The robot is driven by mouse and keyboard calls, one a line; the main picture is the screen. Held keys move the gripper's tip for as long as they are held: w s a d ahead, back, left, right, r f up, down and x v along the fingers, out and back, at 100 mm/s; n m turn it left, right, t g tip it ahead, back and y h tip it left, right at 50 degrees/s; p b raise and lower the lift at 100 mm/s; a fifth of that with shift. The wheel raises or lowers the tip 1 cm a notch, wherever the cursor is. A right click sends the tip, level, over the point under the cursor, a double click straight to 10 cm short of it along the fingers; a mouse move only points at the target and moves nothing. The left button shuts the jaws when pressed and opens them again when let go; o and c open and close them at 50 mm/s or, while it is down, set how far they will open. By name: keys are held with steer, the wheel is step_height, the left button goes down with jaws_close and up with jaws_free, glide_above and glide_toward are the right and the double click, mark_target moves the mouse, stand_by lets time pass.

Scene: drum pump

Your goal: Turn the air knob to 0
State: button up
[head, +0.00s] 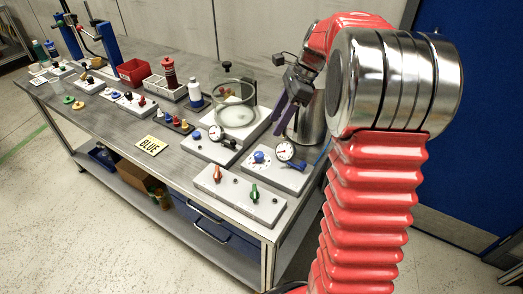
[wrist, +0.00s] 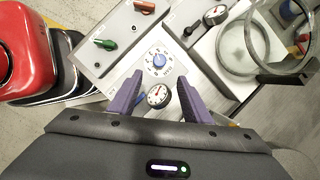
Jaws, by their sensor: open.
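The blue air knob (wrist: 159,59) sits on a round numbered scale on a light grey panel (wrist: 135,65). It also shows in the head view (head: 259,157). Its setting is too small to read. A round white gauge (wrist: 158,95) with a red needle is beside it on the same panel, and shows in the head view (head: 284,151). My gripper (wrist: 159,75) has purple fingers, open and empty. In the wrist view the knob appears just beyond and between the fingertips, and the gauge between the fingers. In the head view my gripper (head: 281,122) is above the panel, apart from the knob.
A panel with a red handle (head: 217,173) and a green handle (head: 254,192) lies at the near table edge. Another gauge (head: 216,133) and blue knob (head: 196,136) are to the left. A clear round vessel (head: 235,105) and a metal cylinder (head: 308,122) stand close by.

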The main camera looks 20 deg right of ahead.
mark_target(259, 154)
steer(key=x, duration=1.3)
steer(key=shift+f, duration=0.1)
steer(key=c, duration=1)
steer(key=shift+d, duration=0.1)
